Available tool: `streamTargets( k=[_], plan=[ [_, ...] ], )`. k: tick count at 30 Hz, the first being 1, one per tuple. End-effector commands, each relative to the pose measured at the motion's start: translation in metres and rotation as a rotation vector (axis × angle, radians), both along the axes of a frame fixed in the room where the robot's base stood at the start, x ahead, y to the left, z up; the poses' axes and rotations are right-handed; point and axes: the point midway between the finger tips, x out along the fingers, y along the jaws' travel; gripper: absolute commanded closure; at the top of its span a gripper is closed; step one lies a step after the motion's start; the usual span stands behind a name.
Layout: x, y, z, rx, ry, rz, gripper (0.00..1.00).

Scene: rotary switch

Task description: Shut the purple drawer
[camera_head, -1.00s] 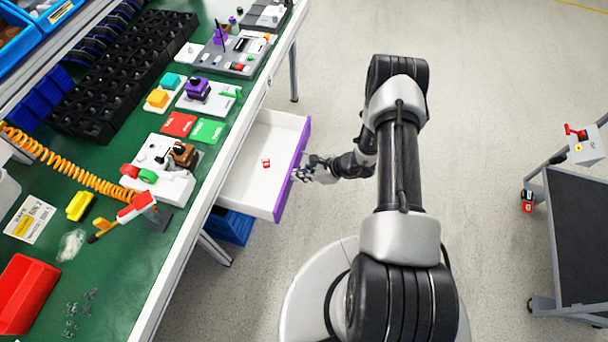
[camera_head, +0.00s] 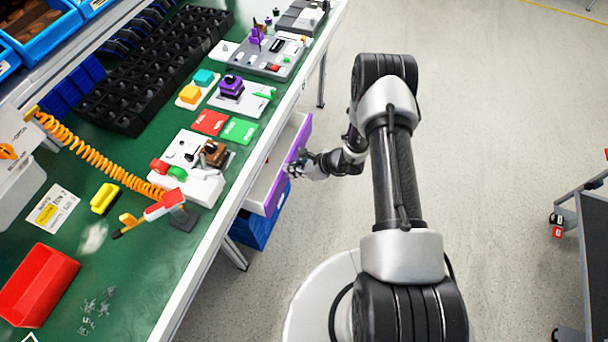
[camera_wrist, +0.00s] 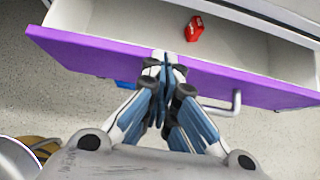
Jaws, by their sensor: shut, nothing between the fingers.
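The purple drawer (camera_head: 291,160) hangs under the green workbench and is partly open, its white inside showing as a narrow strip in the head view. In the wrist view its purple front (camera_wrist: 230,82) spans the picture, with a pale bar handle (camera_wrist: 236,103) right of my fingers. A small red item (camera_wrist: 194,28) lies inside the drawer. My gripper (camera_head: 296,167) is shut and empty, at the outer face of the drawer front. In the wrist view its fingertips (camera_wrist: 164,58) reach the front's upper edge and appear to touch it.
The green workbench (camera_head: 130,265) holds switch boxes, a black bin rack (camera_head: 140,90), a red tray (camera_head: 38,285) and an orange coiled cord. A blue bin (camera_head: 250,230) is below the drawer. A dark cart (camera_head: 592,240) stands at right. The floor between is clear.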

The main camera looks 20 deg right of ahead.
Motion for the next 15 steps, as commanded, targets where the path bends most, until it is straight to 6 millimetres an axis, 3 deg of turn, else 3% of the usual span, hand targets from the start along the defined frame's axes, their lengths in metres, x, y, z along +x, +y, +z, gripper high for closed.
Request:
streamTargets(
  k=[6, 15],
  plan=[
    [0.013, 0.018, 0.0, -0.001, -0.001, 0.001, 1.0],
    [0.016, 0.021, 0.001, -0.001, -0.001, 0.0, 1.0]
  ],
)
